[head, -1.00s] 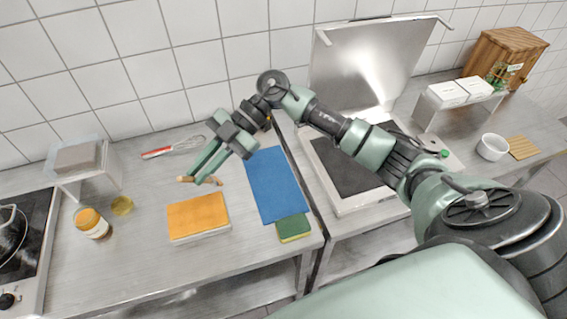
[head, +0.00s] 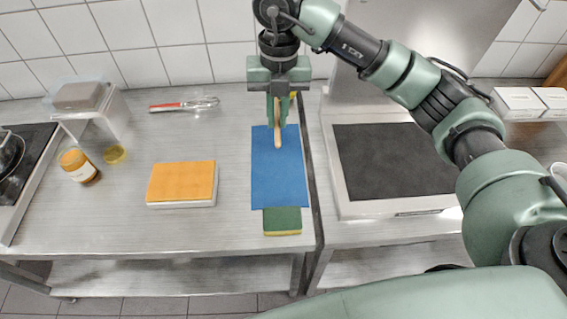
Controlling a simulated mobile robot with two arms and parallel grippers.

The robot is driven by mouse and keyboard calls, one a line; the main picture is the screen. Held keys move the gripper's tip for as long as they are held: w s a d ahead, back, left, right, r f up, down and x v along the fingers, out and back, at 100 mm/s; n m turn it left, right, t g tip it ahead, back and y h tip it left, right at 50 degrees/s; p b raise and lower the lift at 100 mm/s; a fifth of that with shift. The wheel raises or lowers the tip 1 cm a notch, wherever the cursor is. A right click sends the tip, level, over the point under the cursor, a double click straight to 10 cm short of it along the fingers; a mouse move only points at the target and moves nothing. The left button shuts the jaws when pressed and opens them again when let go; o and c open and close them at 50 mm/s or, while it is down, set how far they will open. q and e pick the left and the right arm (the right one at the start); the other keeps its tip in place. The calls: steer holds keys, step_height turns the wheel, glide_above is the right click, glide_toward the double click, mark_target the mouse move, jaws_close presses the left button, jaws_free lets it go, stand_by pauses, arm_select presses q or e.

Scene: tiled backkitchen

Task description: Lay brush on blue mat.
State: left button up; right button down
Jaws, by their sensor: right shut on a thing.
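The blue mat (head: 279,180) lies flat on the steel counter near its right edge. My right gripper (head: 278,112) is over the mat's far end, pointing down, and is shut on the brush (head: 277,134). The brush's wooden handle sticks out toward the front, over the far part of the mat. I cannot tell whether the brush touches the mat; the fingers hide part of it. My left gripper is not in view.
A green and yellow sponge (head: 282,221) lies at the mat's front edge. An orange-topped block (head: 181,183) lies left of the mat, with a whisk (head: 185,104) behind it. A flat grill (head: 392,165) stands to the right.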

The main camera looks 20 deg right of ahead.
steer(key=p, duration=0.2)
glide_above(278, 175)
step_height(278, 175, down, 12)
steer(key=shift+s+d+f, duration=0.1)
steer(key=shift+f, duration=0.8)
step_height(278, 175, down, 4)
steer(key=shift+f+p, duration=0.1)
steer(key=shift+p, duration=0.4)
steer(key=c, duration=1.5)
jaws_free()
steer(key=r+b, duration=0.1)
steer(key=r, duration=0.3)
steer(key=r+b, duration=0.1)
steer(key=r, duration=0.3)
steer(key=r+b, duration=0.1)
steer(key=r, duration=0.3)
steer(key=shift+d, duration=0.25)
